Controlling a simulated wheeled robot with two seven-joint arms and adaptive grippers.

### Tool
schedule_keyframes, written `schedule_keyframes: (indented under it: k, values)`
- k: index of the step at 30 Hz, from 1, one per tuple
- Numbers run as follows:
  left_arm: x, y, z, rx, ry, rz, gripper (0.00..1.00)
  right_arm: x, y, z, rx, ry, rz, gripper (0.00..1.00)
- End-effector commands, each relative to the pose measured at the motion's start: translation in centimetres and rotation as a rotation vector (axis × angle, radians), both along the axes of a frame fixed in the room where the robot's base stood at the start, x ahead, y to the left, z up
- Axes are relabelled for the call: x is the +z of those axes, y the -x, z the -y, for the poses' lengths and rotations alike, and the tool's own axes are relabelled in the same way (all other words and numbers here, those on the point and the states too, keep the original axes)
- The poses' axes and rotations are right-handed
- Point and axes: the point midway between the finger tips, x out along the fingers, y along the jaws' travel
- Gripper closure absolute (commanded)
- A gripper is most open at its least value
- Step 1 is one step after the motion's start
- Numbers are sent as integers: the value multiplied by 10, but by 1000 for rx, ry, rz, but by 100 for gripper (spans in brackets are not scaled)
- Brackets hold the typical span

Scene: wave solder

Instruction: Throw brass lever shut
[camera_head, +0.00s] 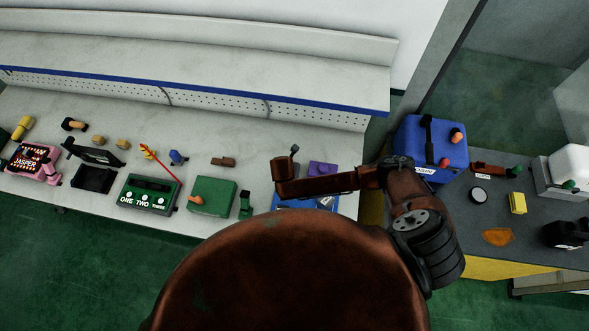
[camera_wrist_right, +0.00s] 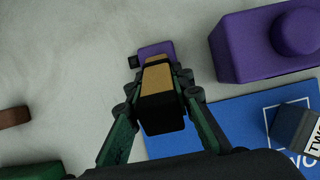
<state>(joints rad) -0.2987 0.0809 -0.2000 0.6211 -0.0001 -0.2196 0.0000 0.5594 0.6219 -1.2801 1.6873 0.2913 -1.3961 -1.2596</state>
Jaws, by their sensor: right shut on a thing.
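In the right wrist view my right gripper (camera_wrist_right: 155,98) is shut on a tan, brass-coloured piece (camera_wrist_right: 157,76) with a black end, which I take to be the brass lever. A purple part (camera_wrist_right: 147,51) shows just beyond it, partly hidden; I cannot tell how they join. In the head view my right arm reaches left over the bench, above a blue panel (camera_head: 322,203); its fingers and the lever cannot be made out there. My left gripper is not in view.
A purple block with a round knob (camera_wrist_right: 267,58) and the blue panel (camera_wrist_right: 217,119) lie close right of the gripper. A green box (camera_head: 212,195) and a brown block (camera_head: 222,161) lie to the left. A blue box (camera_head: 415,135) and several small things are at the right.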

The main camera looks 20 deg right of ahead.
Motion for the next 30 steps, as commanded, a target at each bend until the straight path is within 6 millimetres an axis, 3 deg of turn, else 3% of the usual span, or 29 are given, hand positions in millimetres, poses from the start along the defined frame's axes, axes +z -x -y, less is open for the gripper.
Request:
schedule_keyframes:
  k: [3,4,11,22,30]
  values:
    - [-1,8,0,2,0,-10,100,0,0,1,0,-1,1,100]
    - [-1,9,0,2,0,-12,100,0,0,1,0,-1,1,78]
    - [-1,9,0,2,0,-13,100,0,0,2,-2,-2,0,62]
    - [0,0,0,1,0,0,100,5,2,0,-2,-5,1,61]
    - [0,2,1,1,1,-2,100,49,18,-12,0,-6,3,61]
